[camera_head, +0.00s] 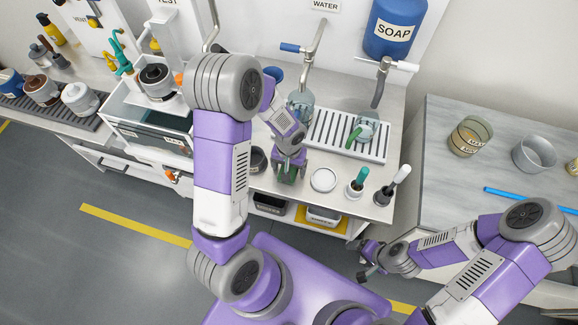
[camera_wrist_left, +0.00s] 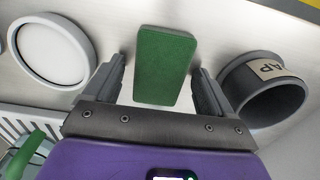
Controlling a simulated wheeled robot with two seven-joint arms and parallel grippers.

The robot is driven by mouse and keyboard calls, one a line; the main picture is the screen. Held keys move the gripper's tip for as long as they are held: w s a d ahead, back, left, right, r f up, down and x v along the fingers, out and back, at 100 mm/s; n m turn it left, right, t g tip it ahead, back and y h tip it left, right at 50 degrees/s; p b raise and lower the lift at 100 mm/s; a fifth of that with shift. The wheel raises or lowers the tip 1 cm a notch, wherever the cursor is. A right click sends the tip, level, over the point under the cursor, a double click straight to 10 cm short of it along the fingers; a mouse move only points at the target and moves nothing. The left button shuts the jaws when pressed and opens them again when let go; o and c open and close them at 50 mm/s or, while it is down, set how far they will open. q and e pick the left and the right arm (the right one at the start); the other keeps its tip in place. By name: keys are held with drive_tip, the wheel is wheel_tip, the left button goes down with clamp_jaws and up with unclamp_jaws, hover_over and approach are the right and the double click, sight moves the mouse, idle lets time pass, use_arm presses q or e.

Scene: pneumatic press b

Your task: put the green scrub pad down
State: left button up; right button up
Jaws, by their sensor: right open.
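The green scrub pad (camera_wrist_left: 166,65) lies at the worktop between the fingers of my left gripper (camera_wrist_left: 160,75) in the left wrist view. Pale surface shows between the pad and the fingers, so the gripper looks open around it. In the head view the left gripper (camera_head: 290,175) is low over the counter front, and only a little green of the pad (camera_head: 288,172) shows between its fingers. Whether the pad's underside touches the surface is hidden. My right gripper (camera_head: 366,262) is open and empty, in front of the counter.
A round white dish (camera_head: 323,180) and a dark labelled cup (camera_wrist_left: 265,85) flank the left gripper. A drain rack (camera_head: 330,132) with glassware is behind.

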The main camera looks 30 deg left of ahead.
use_arm(q)
drive_tip(key=shift+r, duration=0.1)
drive_tip(key=shift+r+p, duration=0.2)
drive_tip(key=shift+p, duration=0.1)
wheel_tip(320, 180, up, 12)
drive_tip(key=p, duration=0.2)
drive_tip(key=shift+p, duration=0.35)
drive_tip(key=shift+f, duration=0.1)
